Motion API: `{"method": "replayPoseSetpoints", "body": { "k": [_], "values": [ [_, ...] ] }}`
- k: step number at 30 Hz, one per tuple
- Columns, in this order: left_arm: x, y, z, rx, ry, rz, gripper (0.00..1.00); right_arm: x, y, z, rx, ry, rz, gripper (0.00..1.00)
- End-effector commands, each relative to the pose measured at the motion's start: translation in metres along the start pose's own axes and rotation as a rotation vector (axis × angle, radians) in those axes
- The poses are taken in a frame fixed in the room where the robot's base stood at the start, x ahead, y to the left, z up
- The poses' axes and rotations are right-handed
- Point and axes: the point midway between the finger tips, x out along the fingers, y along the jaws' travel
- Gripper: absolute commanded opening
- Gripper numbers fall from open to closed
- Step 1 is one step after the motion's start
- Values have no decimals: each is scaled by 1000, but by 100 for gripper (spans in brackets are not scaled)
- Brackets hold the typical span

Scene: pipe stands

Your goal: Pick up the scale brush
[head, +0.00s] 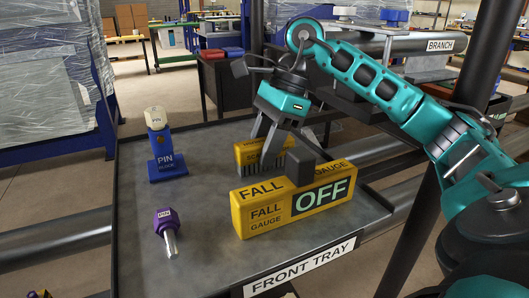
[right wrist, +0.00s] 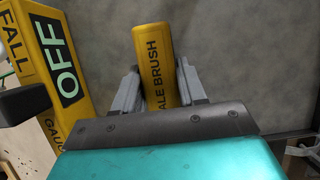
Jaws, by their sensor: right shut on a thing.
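The scale brush (head: 250,151) is a yellow block with dark bristles below, on the front tray (head: 200,215) behind the fall gauge. My right gripper (head: 264,140) comes down onto it from above. In the right wrist view the brush (right wrist: 156,50), lettered along its face, sits between the two grey fingers (right wrist: 159,88), which are shut on it. The gauge hides part of the brush in the head view, so I cannot tell whether the bristles touch the tray. My left gripper is not in view.
The yellow fall gauge (head: 263,213), marked OFF, stands close in front of the brush; it also shows in the right wrist view (right wrist: 48,65). A blue pin block (head: 166,163) and a purple-headed pin (head: 167,222) are at left. The tray's middle left is clear.

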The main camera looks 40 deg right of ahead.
Motion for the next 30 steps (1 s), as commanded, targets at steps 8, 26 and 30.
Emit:
{"method": "replayPoseSetpoints", "body": {
  "k": [8,26,30],
  "values": [
    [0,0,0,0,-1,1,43,0,0,0,0,0,0,9],
    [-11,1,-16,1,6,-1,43,-42,0,18,-3,-4,-4,8],
    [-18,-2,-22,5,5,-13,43,-81,-1,35,-3,-5,-5,8]
  ]
}}
